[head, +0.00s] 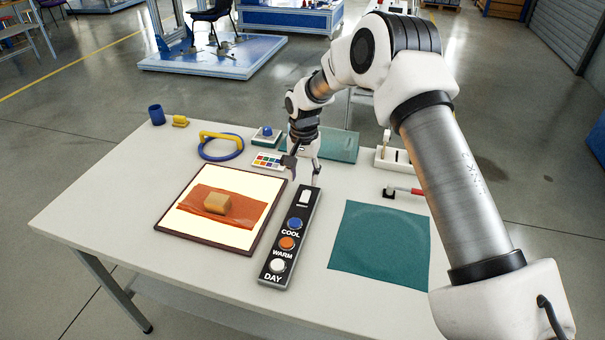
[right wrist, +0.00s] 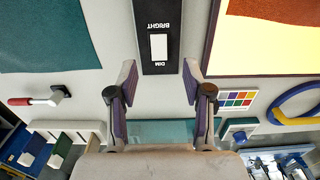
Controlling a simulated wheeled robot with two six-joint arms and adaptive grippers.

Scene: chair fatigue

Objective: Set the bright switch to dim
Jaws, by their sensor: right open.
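A long black control panel (head: 290,235) lies on the table with a white switch (head: 305,197) at its far end. In the right wrist view the white switch (right wrist: 158,47) sits between the labels BRIGHT and DIM, with DIM on the side nearer my fingers. I cannot tell which way it is set. My right gripper (head: 303,172) is open and empty at the panel's far end. In the right wrist view its fingertips (right wrist: 160,70) stand on either side of the panel's DIM end, apart from the switch. My left gripper is out of view.
Blue, orange and white buttons line the panel. Left of it is a framed lit board (head: 187,228) with an orange sheet and tan block. A teal mat (head: 380,245) lies right. A colour card (head: 268,161), blue-yellow ring (head: 222,148) and red-handled tool (head: 405,191) are nearby.

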